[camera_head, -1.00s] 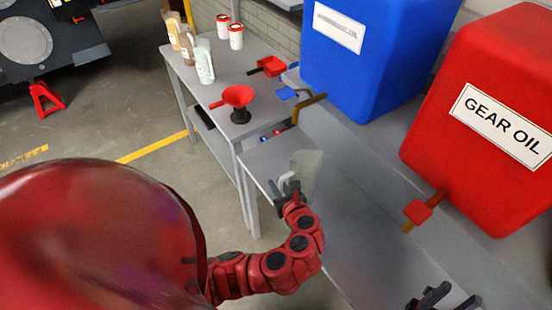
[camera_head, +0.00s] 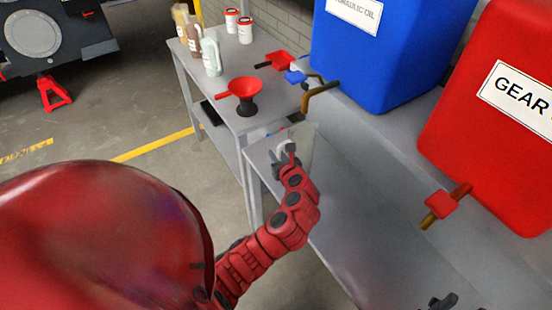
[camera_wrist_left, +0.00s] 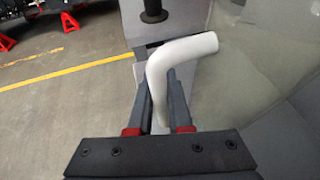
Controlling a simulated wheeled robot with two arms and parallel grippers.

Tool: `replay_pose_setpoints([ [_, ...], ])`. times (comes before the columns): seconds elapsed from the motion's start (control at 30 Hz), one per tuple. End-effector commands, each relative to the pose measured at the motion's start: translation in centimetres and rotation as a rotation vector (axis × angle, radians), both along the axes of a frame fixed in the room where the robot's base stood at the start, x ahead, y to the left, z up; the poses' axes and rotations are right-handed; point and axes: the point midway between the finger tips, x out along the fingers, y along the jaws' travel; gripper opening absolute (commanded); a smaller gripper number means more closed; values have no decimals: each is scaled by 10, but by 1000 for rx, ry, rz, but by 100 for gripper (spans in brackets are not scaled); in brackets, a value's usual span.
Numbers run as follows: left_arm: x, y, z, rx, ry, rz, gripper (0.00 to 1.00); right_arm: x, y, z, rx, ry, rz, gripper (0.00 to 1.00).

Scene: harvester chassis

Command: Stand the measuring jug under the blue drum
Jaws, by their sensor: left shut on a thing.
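The measuring jug (camera_head: 306,144) is clear and hard to make out in the head view, at the far left end of the grey bench. My left gripper (camera_head: 284,158) is shut on its white handle (camera_wrist_left: 158,80); the jug's clear wall (camera_wrist_left: 262,58) fills the right of the wrist view. The blue drum (camera_head: 390,60) stands on the raised shelf, with a blue tap (camera_head: 295,76) and brown spout (camera_head: 320,97) over the bench end. The jug is just below and near the spout; I cannot tell whether its base touches the bench. My right gripper (camera_head: 440,302) barely shows at the bottom edge.
A red gear oil drum (camera_head: 500,150) with a red tap (camera_head: 441,204) stands to the right. A side table (camera_head: 205,90) holds a red funnel (camera_head: 244,92), bottles (camera_head: 211,52) and white tubs (camera_head: 245,30). The bench top (camera_head: 350,230) is clear.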

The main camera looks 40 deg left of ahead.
Motion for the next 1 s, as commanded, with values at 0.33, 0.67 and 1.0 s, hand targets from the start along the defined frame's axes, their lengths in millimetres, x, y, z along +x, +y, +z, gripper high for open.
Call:
replay_pose_setpoints([
  [0.33,0,0,-3,2,0,1,0,0,0,-1,0,-1,0,45],
  [0.67,0,0,-4,1,0,1,48,0,0,-1,0,-1,0,45],
  [1.0,-7,-10,6,2,2,-1,48,0,0,6,0,-1,0,45],
])
